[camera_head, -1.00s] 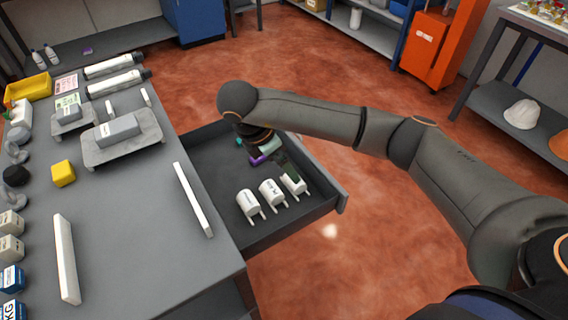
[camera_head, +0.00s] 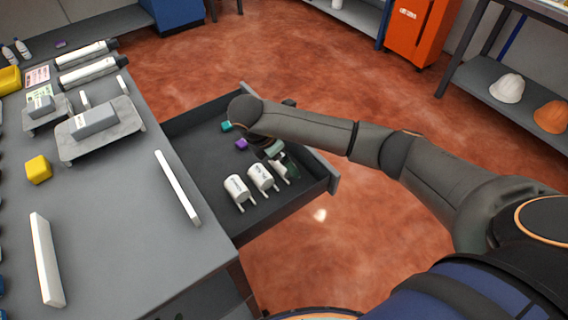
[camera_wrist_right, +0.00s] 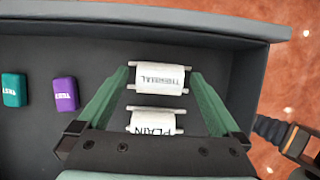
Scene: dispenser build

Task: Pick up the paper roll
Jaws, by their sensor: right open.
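Three white paper rolls with side pegs lie in a row in the open drawer. The left roll (camera_head: 238,189) and the middle roll (camera_head: 262,178) are in plain sight; the right roll (camera_head: 281,174) is partly covered by my right gripper (camera_head: 280,158). In the right wrist view, the roll marked THERMAL (camera_wrist_right: 160,79) shows between the tips of the open green fingers (camera_wrist_right: 160,74). The roll marked PLAIN (camera_wrist_right: 153,121) is nearer the gripper's base and partly hidden by it. Whether the fingers touch a roll I cannot tell. My left gripper is out of view.
The drawer (camera_head: 232,226) also holds a teal block (camera_wrist_right: 14,90) and a purple block (camera_wrist_right: 65,94). Its walls stand close around the gripper. The worktop (camera_head: 110,230) beside it carries a white bar (camera_head: 177,187), a yellow block (camera_head: 38,169) and a scale (camera_head: 100,130).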

